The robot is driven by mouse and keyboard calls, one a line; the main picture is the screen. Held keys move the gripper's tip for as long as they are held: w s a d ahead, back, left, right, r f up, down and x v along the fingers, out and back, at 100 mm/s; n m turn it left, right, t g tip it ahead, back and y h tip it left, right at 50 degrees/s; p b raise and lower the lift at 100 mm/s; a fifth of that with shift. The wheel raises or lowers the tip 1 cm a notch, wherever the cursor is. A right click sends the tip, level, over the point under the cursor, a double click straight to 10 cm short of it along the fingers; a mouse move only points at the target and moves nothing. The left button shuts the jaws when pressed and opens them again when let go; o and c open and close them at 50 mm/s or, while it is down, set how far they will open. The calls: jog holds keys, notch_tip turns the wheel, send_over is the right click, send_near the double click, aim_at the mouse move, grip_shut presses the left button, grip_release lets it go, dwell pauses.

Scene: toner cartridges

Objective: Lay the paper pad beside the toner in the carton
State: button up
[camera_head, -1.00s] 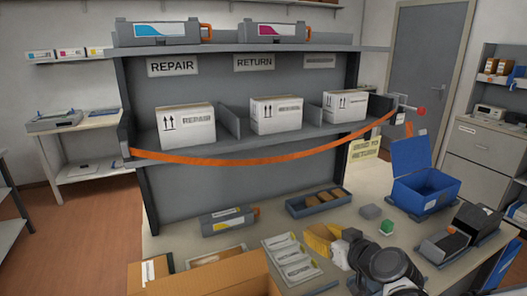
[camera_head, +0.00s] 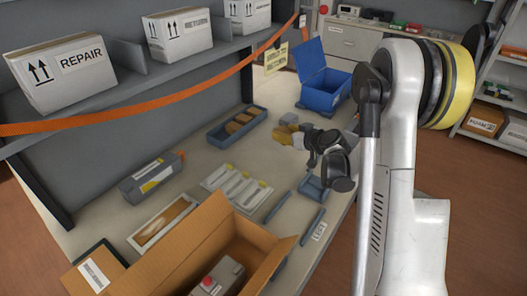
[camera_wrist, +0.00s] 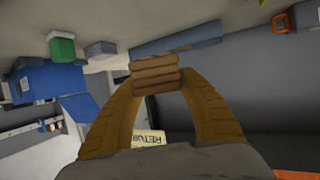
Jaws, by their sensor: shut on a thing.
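The open brown carton (camera_head: 205,240) stands at the bottom of the head view. The toner (camera_head: 222,277), grey with a red cap, lies inside it; its lower part is cut off by the frame. My gripper (camera_head: 280,134) has tan ridged fingers and is over the table, beyond and to the right of the carton. In the wrist view my gripper (camera_wrist: 157,88) is closed on a brown layered paper pad (camera_wrist: 155,75) at its fingertips. The pad is hard to make out in the head view.
A long blue-grey tray (camera_head: 222,137) holds several brown pads. White pouches (camera_head: 237,188) lie between it and the carton. A toner cartridge (camera_head: 151,178) lies by the shelf. An open blue bin (camera_head: 322,97) stands at the back right. An orange strap (camera_head: 150,108) crosses the shelf front.

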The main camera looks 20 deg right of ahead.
jog(key=b, duration=0.4)
send_over(255, 160)
notch_tip(255, 160, down, 7)
jog(key=shift+r, duration=0.2)
jog(key=shift+f+b, duration=1.05)
jog(key=shift+f, duration=0.8)
jog(key=shift+f, duration=0.2)
jog(key=o, duration=0.7)
jog(key=shift+r, duration=0.15)
